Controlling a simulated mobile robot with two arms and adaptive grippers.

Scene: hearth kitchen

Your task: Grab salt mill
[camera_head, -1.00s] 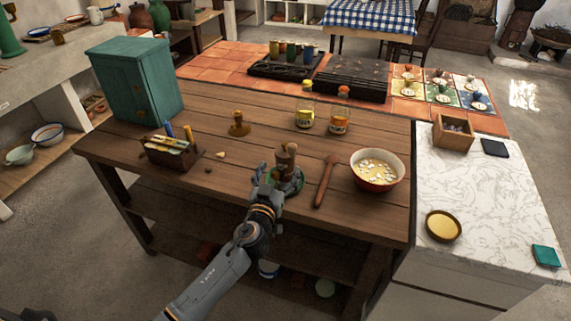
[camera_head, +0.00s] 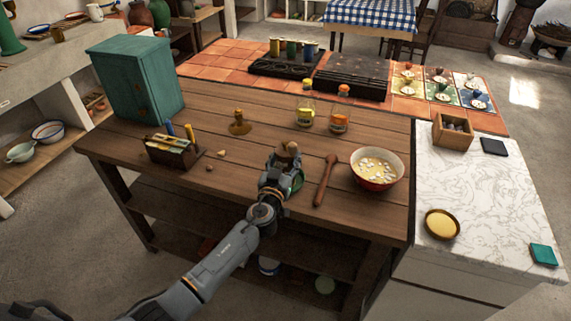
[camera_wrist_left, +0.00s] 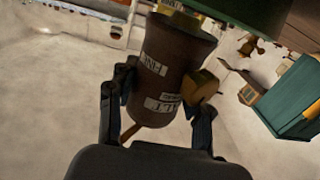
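The salt mill (camera_wrist_left: 165,75) is a dark brown cylinder with pale labels in the left wrist view. An ochre piece (camera_wrist_left: 203,88) sits by the right finger. My right gripper is not in view.
A wooden pestle-like stick (camera_head: 325,180) and a bowl (camera_head: 377,169) are close to the right. A tool caddy (camera_head: 172,153), a brown bottle-like object (camera_head: 239,123) and two jars (camera_head: 305,114) stand around on the wooden table (camera_head: 230,185). A teal cabinet (camera_head: 135,80) stands at the left.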

